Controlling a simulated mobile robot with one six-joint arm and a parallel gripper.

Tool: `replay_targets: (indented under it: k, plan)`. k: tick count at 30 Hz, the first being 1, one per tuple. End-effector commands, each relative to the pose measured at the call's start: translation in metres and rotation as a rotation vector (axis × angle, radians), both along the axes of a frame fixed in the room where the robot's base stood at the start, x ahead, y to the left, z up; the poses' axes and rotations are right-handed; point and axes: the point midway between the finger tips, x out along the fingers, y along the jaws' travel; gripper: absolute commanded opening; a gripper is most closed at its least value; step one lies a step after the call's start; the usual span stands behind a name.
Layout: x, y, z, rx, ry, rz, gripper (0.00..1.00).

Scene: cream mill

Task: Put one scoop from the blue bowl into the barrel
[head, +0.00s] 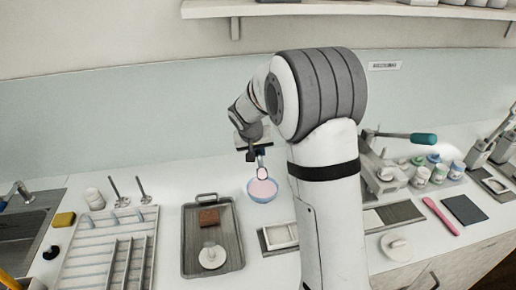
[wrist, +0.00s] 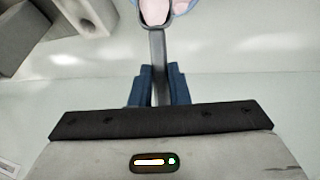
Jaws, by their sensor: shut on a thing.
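The blue bowl (head: 262,199) holds pink cream and stands on the counter below my arm in the head view. My gripper (head: 260,151) is above it, pointing down. In the wrist view, the blue fingers of my gripper (wrist: 157,82) are shut on the grey handle of a scoop (wrist: 157,52). The scoop's head is at the top edge, with pale pink stuff inside its rim; part of the bowl shows behind it. In the head view the scoop (head: 261,164) reaches down to the bowl; I cannot tell whether it touches the cream. I cannot make out a barrel for certain.
A dark tray (head: 239,262) stands left of the bowl, with a white rack (head: 85,247) farther left. A metal press-like device with a teal handle (head: 422,139) and several small jars (head: 421,175) are on the right. A pink spatula (head: 440,216) lies in front of them.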

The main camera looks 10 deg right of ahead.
Motion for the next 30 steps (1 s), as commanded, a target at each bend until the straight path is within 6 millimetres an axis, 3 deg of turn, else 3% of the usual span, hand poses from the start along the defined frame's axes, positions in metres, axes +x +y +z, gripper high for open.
replay_targets:
  k: [15, 30]
  plan:
    - [0.0, -0.002, -0.043, 0.001, 0.0, -0.004, 0.0]
    - [0.0, -0.003, -0.068, 0.001, -0.001, -0.006, 0.0]
